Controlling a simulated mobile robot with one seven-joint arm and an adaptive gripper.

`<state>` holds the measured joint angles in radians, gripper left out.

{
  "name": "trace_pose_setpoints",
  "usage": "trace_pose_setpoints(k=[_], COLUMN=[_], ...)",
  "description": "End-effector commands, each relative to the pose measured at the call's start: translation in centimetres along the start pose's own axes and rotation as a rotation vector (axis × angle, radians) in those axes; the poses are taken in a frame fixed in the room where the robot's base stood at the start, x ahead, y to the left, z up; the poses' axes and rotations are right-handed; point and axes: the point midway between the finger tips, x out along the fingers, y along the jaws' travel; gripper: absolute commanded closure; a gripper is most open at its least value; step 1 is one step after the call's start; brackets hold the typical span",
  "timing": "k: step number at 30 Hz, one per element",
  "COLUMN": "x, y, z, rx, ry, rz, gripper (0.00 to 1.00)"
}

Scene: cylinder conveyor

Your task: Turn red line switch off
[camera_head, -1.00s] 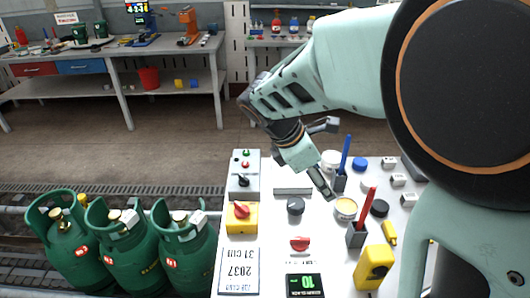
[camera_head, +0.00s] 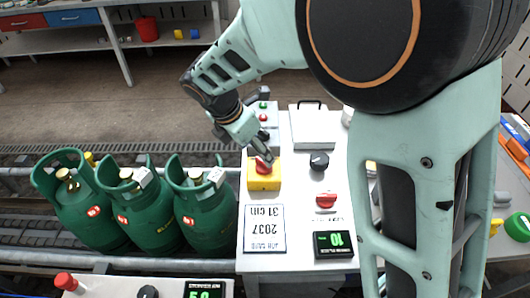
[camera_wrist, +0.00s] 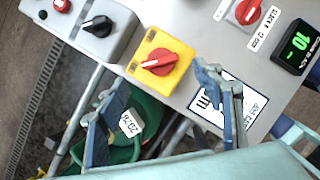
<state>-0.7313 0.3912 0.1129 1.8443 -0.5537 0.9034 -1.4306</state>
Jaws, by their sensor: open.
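A red rotary knob with a white mark (camera_head: 263,166) sits on a yellow box (camera_head: 258,184) on the white panel. In the wrist view the same red knob (camera_wrist: 160,62) and yellow box (camera_wrist: 172,44) lie just beyond the finger tips. My gripper (camera_head: 263,153) is over the yellow box in the head view. In the wrist view my gripper (camera_wrist: 155,85) has its two blue-grey fingers wide apart with nothing between them. A second red knob (camera_head: 326,201) is on the panel further right, and also shows in the wrist view (camera_wrist: 248,11). Which knob is the line switch cannot be told.
A label sheet (camera_head: 264,228) and a green display (camera_head: 333,243) lie on the panel. Green gas cylinders (camera_head: 204,205) line the conveyor at left.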

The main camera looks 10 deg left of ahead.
Motion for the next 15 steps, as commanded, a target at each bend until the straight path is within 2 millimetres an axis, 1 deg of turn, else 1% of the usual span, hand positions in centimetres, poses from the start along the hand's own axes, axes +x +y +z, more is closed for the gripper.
trace_pose_setpoints(k=[1, 6, 10, 15], x=[1.2, 4.3, 5.9, 6.9], y=[-0.1, -0.1, 0.0, 0.0], z=[-0.1, 0.0, 0.0, 0.1], rx=[-0.001, 0.001, 0.001, 0.001], ry=[0.000, 0.000, -0.001, -0.001], rz=[-0.005, -0.003, -0.002, -0.001], gripper=[0.39, 0.39, 0.39, 0.39])
